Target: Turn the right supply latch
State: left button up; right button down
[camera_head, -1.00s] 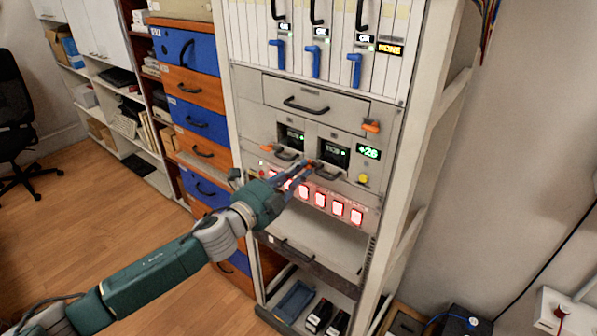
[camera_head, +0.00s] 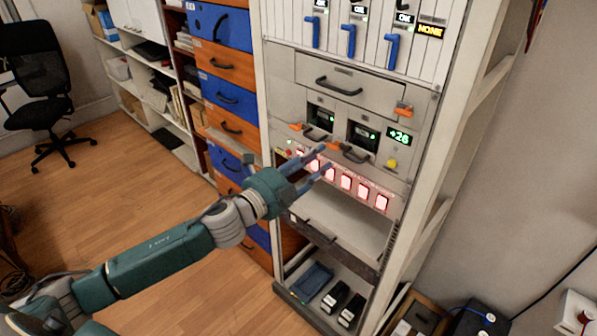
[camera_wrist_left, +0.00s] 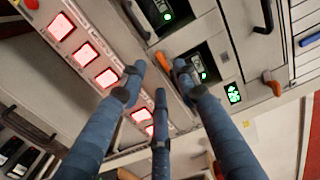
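The right supply (camera_head: 364,136) is a dark module with a green light, in the right bay of the grey rack. Its small orange latch (camera_head: 333,146) is at its lower left. My left gripper (camera_head: 325,161) is in front of the rack, its fingertips spread, with one tip close to that latch. In the left wrist view the orange latch (camera_wrist_left: 163,62) shows between the two upper fingertips, and nothing is seen clamped. I cannot tell whether a finger touches it. The left gripper (camera_wrist_left: 156,78) is open there too. My right gripper is not in view.
The left supply (camera_head: 321,119) with its orange latch (camera_head: 297,127) sits just left. Red lit buttons (camera_head: 346,182) run below. A yellow knob (camera_head: 392,164) and green display (camera_head: 399,137) are at the right. A drawer (camera_head: 345,82) with a black handle is above.

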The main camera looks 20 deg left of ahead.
pick_arm(q)
jog(key=v, duration=0.8)
jog(key=shift+w, duration=0.1)
